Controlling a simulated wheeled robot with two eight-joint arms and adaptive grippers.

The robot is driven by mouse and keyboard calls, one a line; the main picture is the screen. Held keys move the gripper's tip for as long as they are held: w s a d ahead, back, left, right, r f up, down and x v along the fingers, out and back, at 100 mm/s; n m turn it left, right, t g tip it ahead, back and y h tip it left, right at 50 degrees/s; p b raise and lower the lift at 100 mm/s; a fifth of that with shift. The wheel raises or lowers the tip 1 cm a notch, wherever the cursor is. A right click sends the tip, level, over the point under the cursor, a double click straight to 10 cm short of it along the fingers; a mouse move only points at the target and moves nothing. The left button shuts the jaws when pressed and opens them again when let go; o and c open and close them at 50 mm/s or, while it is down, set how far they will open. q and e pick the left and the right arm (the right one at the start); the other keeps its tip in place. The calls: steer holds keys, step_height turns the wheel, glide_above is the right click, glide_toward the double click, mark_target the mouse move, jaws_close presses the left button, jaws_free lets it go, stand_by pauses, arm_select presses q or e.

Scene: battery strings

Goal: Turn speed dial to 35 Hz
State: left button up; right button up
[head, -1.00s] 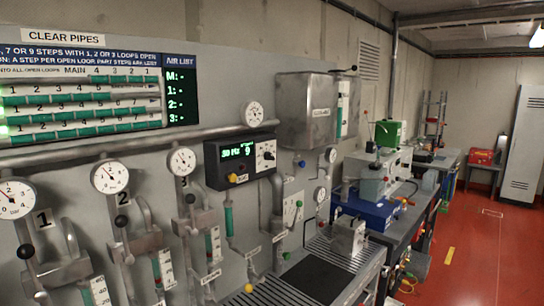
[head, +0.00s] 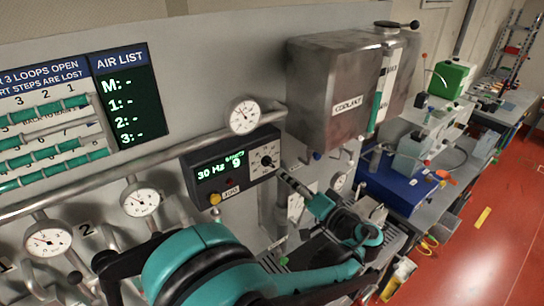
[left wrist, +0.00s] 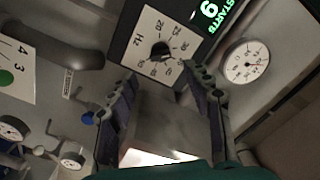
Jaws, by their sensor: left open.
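The speed dial (head: 265,161) is a black knob on a white scale plate at the right of a dark control box (head: 197,165). The box's green display (head: 221,168) reads 30 Hz and 9. In the left wrist view the dial knob (left wrist: 161,50) sits just beyond the fingertips, with the Hz scale around it. My left gripper (head: 284,175) reaches up from the lower right, close in front of the dial. In the left wrist view my left gripper (left wrist: 162,80) is open and empty, its fingers below the knob and apart from it. My right gripper is out of view.
A round gauge (head: 244,115) hangs above the box, and a yellow button (head: 215,198) is on the box's lower edge. A metal coolant tank (head: 335,90) juts out at the right. A thick pipe (head: 105,190) runs left of the box.

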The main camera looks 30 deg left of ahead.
mark_target(272, 166)
arm_select(q)
steer(key=p+x, duration=0.1)
steer(key=x, duration=0.5)
steer(key=shift+a, duration=0.4)
jaws_close()
